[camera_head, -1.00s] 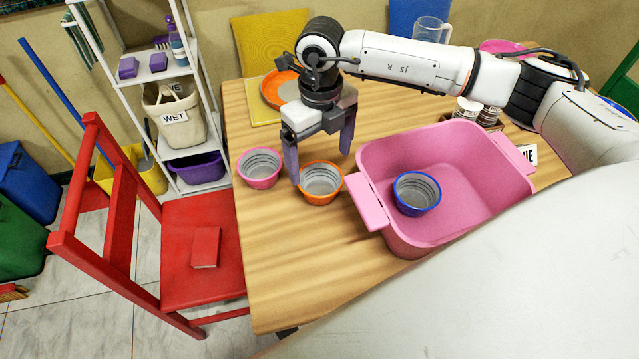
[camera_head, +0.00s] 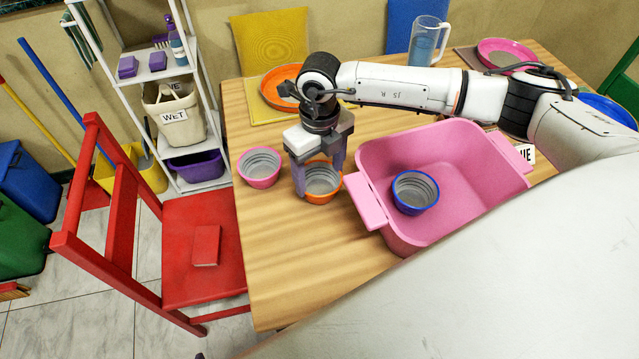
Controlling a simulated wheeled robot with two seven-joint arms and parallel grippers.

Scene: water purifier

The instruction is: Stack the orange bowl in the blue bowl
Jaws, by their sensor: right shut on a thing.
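The orange bowl (camera_head: 322,184), grey inside with an orange rim, is on the wooden table left of the pink tub. My right gripper (camera_head: 319,180) comes down over it from above and is shut on it, with one finger at its left side and the other at its far right side. The blue bowl (camera_head: 415,192), grey inside with a blue rim, stands upright inside the pink tub, near its left end. My left gripper is not in view.
The pink tub (camera_head: 375,212) stands right of the orange bowl, its left handle close to it. A pink bowl (camera_head: 259,168) stands just left of my right gripper. An orange plate (camera_head: 272,88) lies behind. The table front (camera_head: 300,262) is clear.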

